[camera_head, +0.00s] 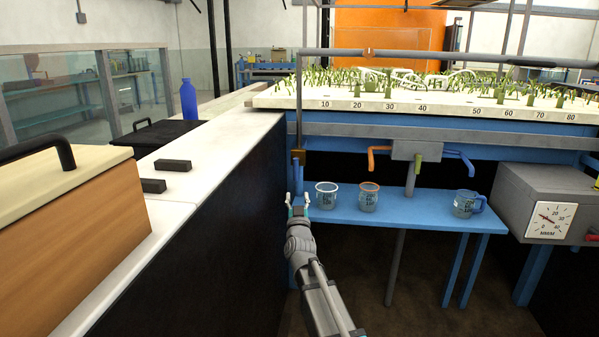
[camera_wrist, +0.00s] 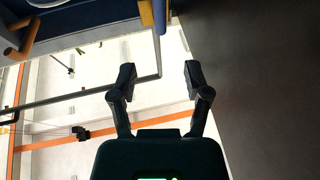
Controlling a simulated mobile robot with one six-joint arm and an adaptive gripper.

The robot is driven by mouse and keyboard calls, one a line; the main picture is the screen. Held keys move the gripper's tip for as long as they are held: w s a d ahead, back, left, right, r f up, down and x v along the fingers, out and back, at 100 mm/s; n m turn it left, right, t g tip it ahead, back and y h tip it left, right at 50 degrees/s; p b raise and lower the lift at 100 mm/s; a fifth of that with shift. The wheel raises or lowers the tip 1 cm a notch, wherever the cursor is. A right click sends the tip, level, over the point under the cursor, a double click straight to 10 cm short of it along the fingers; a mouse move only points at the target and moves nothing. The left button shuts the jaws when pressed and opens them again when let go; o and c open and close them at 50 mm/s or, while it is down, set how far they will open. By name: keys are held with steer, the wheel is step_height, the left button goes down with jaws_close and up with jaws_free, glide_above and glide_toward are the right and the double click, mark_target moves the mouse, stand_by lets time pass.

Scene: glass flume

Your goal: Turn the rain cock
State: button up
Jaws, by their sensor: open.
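A thin grey pipe (camera_head: 299,105) rises at the near left corner of the flume and runs on overhead. Low on it sits a small brass-coloured cock (camera_head: 298,155) with a blue lever (camera_head: 297,180) hanging down; I take this for the rain cock. My gripper (camera_head: 298,203) is open and empty, just below the lever and apparently apart from it. The wrist view looks upward: the open fingers (camera_wrist: 160,77) stand apart, with the blue lever (camera_wrist: 160,14) and brass body (camera_wrist: 146,12) at the top edge, beyond the fingertips. Depth between them is unclear.
A blue shelf (camera_head: 420,214) holds two beakers (camera_head: 326,196) (camera_head: 368,199) right of my gripper and a jug (camera_head: 466,204). A grey block (camera_head: 416,150) carries orange, green and blue handles. A dark-sided counter (camera_head: 240,215) stands close left. A gauge box (camera_head: 548,205) is right.

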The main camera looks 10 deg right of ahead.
mark_target(296, 169)
steer(key=shift+w, duration=0.2)
steer(key=p+x, duration=0.5)
steer(key=x, duration=0.8)
steer(key=shift+w+r, duration=0.1)
steer(key=shift+w, duration=0.1)
